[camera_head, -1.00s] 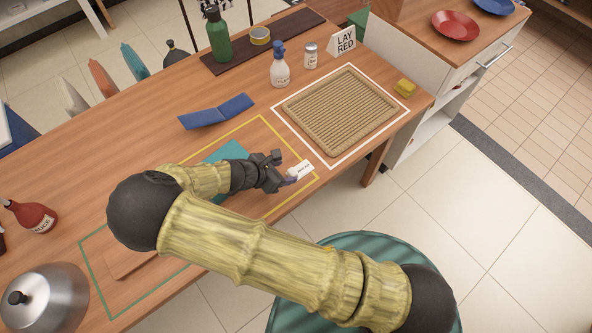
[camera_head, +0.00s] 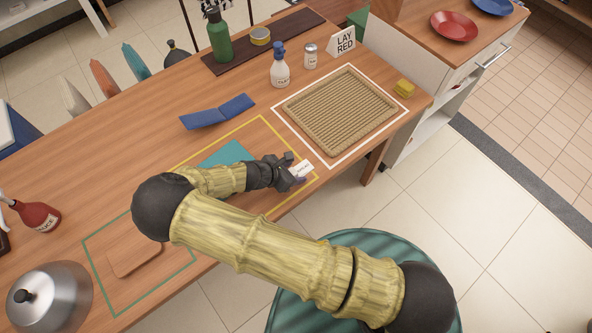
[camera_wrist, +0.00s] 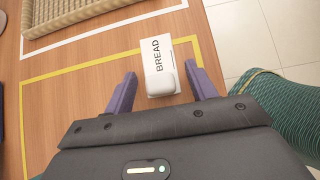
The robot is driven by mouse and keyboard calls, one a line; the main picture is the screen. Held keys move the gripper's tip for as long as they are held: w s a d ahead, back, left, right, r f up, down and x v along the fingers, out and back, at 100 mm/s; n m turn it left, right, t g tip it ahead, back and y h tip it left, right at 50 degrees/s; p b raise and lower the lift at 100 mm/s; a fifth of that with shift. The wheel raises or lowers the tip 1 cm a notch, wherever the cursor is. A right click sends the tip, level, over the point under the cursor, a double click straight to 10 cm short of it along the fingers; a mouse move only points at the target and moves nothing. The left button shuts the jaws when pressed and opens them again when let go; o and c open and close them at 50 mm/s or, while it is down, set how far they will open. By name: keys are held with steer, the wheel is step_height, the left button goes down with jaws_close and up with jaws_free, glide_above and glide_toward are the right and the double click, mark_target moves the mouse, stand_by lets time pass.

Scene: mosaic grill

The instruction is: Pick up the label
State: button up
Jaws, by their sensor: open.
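The label is a white card reading "BREAD" (camera_wrist: 157,56) in the wrist view, with a rounded white block at its near end. It lies on the wooden table by the corner of the yellow outline. In the head view the label (camera_head: 303,168) shows at the tip of my gripper (camera_head: 295,174). My gripper (camera_wrist: 163,92) is open, its two purple fingers on either side of the label's near end. The fingers look apart from the white block, with a gap on each side. The height of the fingertips above the table is hard to tell.
A woven tray (camera_head: 340,112) sits inside a white outline beyond the label. A teal sheet (camera_head: 226,154) and an open blue folder (camera_head: 217,112) lie to the left. A green-striped round seat (camera_head: 375,250) stands by the table's front edge.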

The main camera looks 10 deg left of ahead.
mark_target(293, 171)
steer(key=shift+c, duration=0.3)
steer(key=c, duration=0.8)
steer(key=shift+r, duration=0.1)
step_height(293, 171, up, 10)
steer(key=shift+f+b, duration=0.1)
steer(key=shift+b, duration=0.5)
